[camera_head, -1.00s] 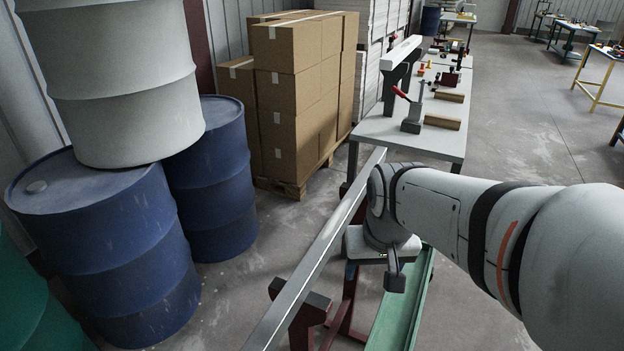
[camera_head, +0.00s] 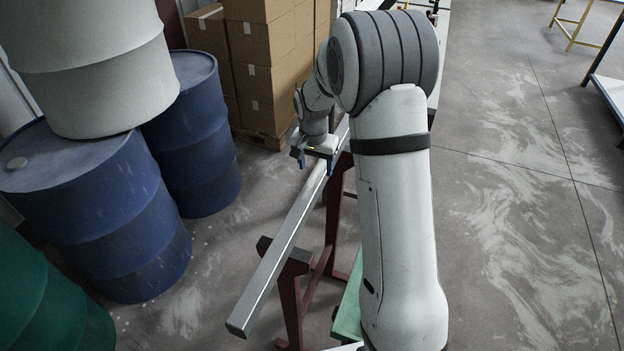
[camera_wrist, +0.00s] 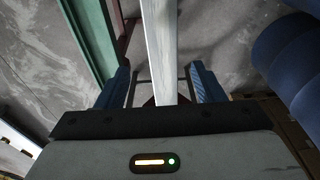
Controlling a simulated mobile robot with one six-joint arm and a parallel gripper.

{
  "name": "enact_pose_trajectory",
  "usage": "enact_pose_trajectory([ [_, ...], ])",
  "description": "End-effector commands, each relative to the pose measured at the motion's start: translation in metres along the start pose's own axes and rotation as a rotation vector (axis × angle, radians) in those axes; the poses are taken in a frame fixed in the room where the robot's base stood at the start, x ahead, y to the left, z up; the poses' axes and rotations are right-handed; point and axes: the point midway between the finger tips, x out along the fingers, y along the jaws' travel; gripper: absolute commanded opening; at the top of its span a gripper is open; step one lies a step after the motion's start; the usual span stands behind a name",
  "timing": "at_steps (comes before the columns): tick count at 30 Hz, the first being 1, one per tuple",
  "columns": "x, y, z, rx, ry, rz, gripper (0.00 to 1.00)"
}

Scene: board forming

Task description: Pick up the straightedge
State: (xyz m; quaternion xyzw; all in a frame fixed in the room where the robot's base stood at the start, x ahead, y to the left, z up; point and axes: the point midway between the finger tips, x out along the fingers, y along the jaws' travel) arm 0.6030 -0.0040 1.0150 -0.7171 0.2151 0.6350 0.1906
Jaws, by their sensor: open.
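The straightedge (camera_head: 280,248) is a long, straight silver bar. It lies across dark red trestle supports (camera_head: 290,290), its near end sticking out past the near support. My gripper (camera_head: 316,168) is over the bar's farther part, pointing down, with blue fingers. In the wrist view the straightedge (camera_wrist: 160,50) runs between the two open fingers of my gripper (camera_wrist: 163,88), with a gap on each side. I cannot tell how far down the fingers reach beside it. My arm hides the bar's far part in the head view.
Blue drums (camera_head: 195,135) and a pale drum (camera_head: 95,60) stand at the left. Stacked cardboard boxes (camera_head: 270,75) are behind. A green beam (camera_head: 348,305) lies right of the straightedge, partly hidden by my arm.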

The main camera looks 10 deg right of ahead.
Motion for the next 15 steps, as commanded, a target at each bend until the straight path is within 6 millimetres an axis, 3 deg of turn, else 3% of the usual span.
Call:
enact_pose_trajectory([
  [15,0.055,-0.004,-0.007,0.003,-0.004,0.003,0.62],
])
